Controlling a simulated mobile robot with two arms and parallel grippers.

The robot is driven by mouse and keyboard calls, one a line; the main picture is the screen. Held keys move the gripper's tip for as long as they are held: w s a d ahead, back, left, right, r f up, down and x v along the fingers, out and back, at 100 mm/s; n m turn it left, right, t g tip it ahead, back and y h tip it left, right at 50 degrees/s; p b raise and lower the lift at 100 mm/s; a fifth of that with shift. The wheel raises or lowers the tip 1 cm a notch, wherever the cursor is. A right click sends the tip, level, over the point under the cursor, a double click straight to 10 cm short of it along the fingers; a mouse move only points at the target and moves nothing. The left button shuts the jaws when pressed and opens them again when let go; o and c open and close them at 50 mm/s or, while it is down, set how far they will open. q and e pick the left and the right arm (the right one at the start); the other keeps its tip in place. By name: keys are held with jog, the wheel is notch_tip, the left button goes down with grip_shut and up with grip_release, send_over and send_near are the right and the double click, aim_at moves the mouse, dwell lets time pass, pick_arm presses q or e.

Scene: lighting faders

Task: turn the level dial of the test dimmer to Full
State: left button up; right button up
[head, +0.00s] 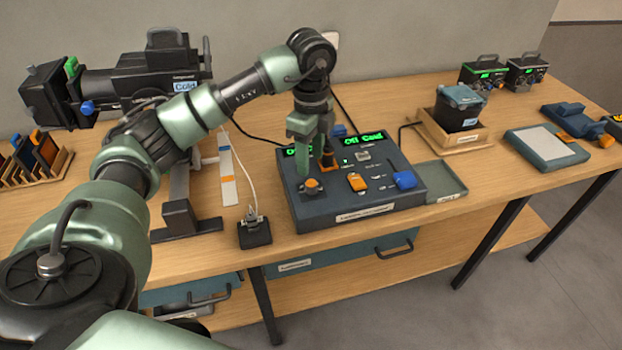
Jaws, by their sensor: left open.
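A dark blue-grey control box (360,214), which looks like the test dimmer, sits mid-table with green displays partly hidden by my arm. The right display (364,139) seems to read "Off Cold". On its top are a round orange-topped dial (312,187) at the front left, an orange control (357,182) and a blue knob (404,179). Which one is the level dial cannot be read from the labels. My left gripper (309,164) is open and points down over the left part of the box, just behind the round dial. Contact cannot be told. My right gripper is not in view.
A shallow tray (439,182) adjoins the box's right side. A dark stand with a cable (254,229) is at its left. A large lamp (125,80) stands behind my left arm. Two small units (483,74) (525,71) stand at the back right.

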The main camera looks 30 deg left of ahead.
aim_at(311, 183)
pick_arm(q)
notch_tip(311, 183, down, 7)
jog(key=shift+d+f+p, duration=0.1)
jog(key=shift+f+p, duration=0.1)
jog(key=shift+p, duration=0.6)
grip_shut()
